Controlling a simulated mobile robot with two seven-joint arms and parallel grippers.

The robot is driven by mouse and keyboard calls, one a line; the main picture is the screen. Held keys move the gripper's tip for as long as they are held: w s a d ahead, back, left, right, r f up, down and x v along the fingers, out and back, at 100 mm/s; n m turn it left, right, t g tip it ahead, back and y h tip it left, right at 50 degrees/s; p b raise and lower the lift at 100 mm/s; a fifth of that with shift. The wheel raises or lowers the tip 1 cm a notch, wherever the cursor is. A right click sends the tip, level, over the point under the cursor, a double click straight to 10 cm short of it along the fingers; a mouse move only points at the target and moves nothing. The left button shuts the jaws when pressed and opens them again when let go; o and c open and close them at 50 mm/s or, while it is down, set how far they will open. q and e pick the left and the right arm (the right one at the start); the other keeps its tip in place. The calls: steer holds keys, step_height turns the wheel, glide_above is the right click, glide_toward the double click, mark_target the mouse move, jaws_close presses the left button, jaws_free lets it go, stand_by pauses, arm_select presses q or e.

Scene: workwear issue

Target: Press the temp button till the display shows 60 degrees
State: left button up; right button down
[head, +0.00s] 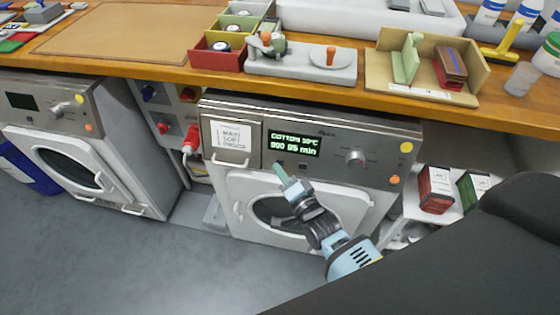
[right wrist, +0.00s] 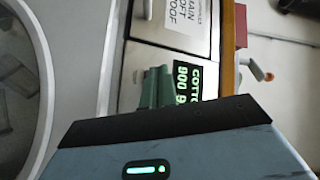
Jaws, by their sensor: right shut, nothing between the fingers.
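The middle washing machine (head: 330,125) has a dark display (head: 293,143) with green text: COTTON, a temperature that looks like 50°C, and 900 95 min. The first temperature digit is small and hard to read. The display shows sideways and partly covered in the right wrist view (right wrist: 190,82). Small buttons (head: 302,166) sit in a row under the display; their labels are too small to read. My right gripper (head: 281,171) is shut and empty, its greenish fingertips just below the display's left part. Its fingers also show in the right wrist view (right wrist: 155,88). I cannot tell whether they touch a button. My left gripper is out of view.
A round knob (head: 356,158) is right of the display, and a drawer with a white label (head: 231,137) is left of it. A wooden counter (head: 150,72) with trays overhangs the machine. Another washing machine (head: 75,150) stands left. The grey floor in front is clear.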

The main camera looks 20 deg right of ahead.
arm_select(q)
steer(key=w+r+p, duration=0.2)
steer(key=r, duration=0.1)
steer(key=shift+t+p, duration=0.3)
arm_select(e)
steer(key=s+a, duration=0.1)
steer(key=s+r, duration=0.1)
steer(key=s+a, duration=0.1)
steer(key=s, duration=0.1)
steer(key=shift+a+r, duration=0.2)
steer(key=shift+a, duration=0.15)
steer(key=shift+a, duration=0.1)
stand_by(3.0)
